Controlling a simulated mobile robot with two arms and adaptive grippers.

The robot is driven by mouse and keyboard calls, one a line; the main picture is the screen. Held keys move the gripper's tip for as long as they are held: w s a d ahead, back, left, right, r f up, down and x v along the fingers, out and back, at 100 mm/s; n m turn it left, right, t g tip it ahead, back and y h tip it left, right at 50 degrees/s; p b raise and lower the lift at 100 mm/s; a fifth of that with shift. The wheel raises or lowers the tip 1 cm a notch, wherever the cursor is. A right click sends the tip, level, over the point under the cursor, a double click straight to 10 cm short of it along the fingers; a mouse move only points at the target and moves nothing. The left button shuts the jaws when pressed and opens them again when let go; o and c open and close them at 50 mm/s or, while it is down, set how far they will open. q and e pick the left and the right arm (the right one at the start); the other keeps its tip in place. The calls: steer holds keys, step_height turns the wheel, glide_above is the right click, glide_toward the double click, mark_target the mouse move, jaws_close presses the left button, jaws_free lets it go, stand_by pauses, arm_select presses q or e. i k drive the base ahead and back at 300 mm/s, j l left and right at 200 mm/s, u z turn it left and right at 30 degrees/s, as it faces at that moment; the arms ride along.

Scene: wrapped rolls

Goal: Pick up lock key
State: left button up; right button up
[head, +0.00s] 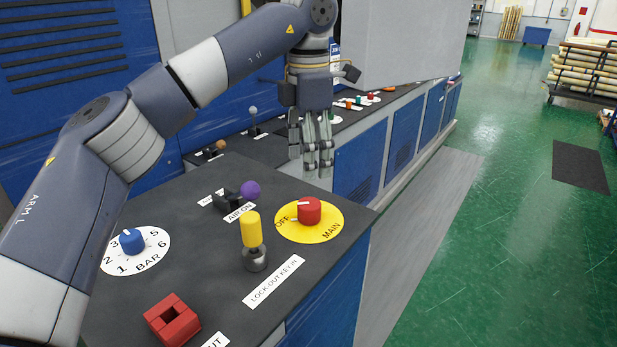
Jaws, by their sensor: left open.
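The lock key is a yellow upright handle (251,230) standing in a dark metal lock base on the grey panel, behind the label "LOCK-OUT KEY IN" (273,282). My left gripper (318,165) hangs fingers down beyond the key and to its right, above the far edge of the panel. It is open and empty, apart from the key. My right gripper is not in view.
Around the key are a red main knob (309,211) on a yellow disc, a purple-balled lever (250,190), a blue bar dial (131,241) and a red block (172,320). A grey machine housing (400,40) stands behind.

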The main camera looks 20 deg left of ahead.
mark_target(249, 221)
steer(key=k+l, duration=0.65)
steer(key=k, duration=0.25)
